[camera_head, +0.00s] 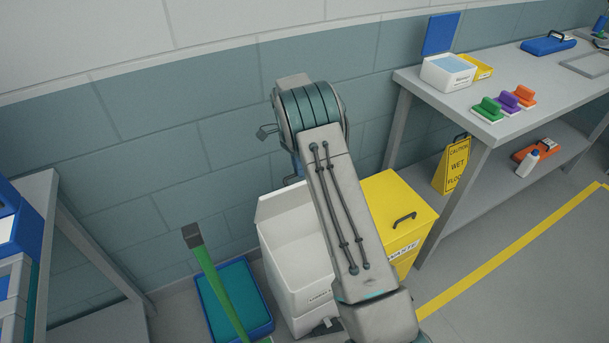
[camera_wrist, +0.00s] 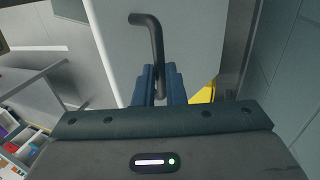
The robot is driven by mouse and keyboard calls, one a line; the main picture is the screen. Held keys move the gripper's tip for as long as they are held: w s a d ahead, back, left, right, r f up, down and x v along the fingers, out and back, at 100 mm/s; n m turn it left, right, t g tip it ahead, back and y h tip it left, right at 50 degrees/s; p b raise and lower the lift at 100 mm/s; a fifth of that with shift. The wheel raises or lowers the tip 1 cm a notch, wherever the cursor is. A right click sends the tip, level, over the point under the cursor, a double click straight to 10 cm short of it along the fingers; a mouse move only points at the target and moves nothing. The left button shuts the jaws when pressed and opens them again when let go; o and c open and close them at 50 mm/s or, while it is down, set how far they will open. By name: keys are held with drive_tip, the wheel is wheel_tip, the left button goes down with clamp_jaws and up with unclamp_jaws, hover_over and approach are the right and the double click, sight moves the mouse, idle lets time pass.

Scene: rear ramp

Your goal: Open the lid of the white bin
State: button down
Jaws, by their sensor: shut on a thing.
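The white bin (camera_head: 291,263) stands on the floor against the wall, partly hidden behind my arm. Its top is open and its pale inside shows. The lid (camera_head: 282,204) is raised at the back, on the wall side. In the wrist view the lid (camera_wrist: 110,50) is a pale panel with a dark bent handle (camera_wrist: 148,28). My gripper (camera_wrist: 159,88) is shut on this handle, with blue fingers on both sides of it. In the head view my arm hides most of the gripper and the handle.
A yellow bin (camera_head: 392,205) with a dark handle stands close on the right. A blue tray (camera_head: 235,295) and a green-handled tool (camera_head: 217,288) are on the left. A grey workbench (camera_head: 480,135) stands at the right, with a yellow wet-floor sign (camera_head: 452,165) by it. Open floor lies front right.

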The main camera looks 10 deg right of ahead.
drive_tip(key=shift+w+a+f+p, duration=0.1)
drive_tip(key=shift+w+a, duration=0.1)
drive_tip(key=shift+w, duration=0.35)
drive_tip(key=shift+w+a+f+p, duration=0.1)
drive_tip(key=shift+w+a+p, duration=0.1)
drive_tip(key=shift+w, duration=0.35)
drive_tip(key=shift+w+a+f+p, duration=0.1)
drive_tip(key=shift+w+a, duration=0.1)
drive_tip(key=shift+w, duration=0.35)
drive_tip(key=c, duration=1.9)
unclamp_jaws()
drive_tip(key=o, duration=0.4)
drive_tip(key=shift+w+a+f, duration=0.1)
drive_tip(key=shift+w+f, duration=0.05)
drive_tip(key=shift+p+v, duration=0.8)
drive_tip(key=shift+v, duration=6.3)
drive_tip(key=shift+c, duration=0.2)
